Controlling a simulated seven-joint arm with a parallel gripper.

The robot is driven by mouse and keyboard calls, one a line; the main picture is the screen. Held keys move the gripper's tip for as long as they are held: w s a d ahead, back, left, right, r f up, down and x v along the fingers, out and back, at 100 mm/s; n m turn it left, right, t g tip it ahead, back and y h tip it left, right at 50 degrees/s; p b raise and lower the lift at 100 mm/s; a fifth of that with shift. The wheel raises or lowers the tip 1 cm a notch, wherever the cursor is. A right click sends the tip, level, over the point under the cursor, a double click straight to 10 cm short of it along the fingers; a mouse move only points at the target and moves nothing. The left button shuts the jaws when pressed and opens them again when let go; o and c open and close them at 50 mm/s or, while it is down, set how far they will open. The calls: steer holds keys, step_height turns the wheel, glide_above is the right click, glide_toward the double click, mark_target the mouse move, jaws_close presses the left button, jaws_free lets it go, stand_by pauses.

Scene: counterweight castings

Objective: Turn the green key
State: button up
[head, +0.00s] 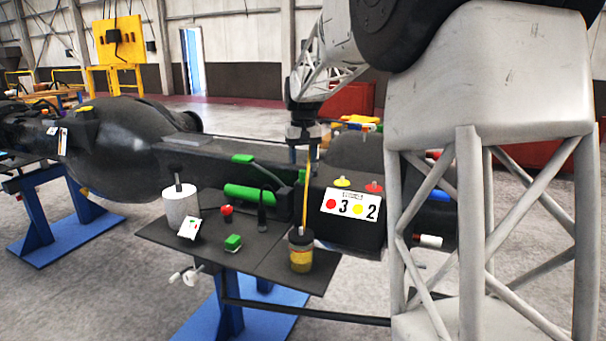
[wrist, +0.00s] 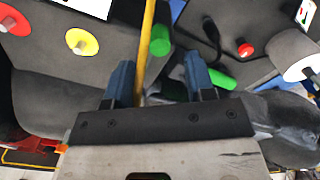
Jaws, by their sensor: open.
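No green part is plainly shaped like a key. In the wrist view a short green knob (wrist: 160,41) stands just ahead of my fingers, close beside a yellow stick (wrist: 146,45). In the head view my gripper (head: 303,143) hangs above the stick's upper end.
The stick stands in a yellow-banded pot (head: 301,255) on the dark shelf (head: 270,262). A label plate (head: 351,207) marked 3 and 2 is to the right.

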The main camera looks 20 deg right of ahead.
mark_target(303, 171)
steer(key=shift+f, duration=2.7)
jaws_close()
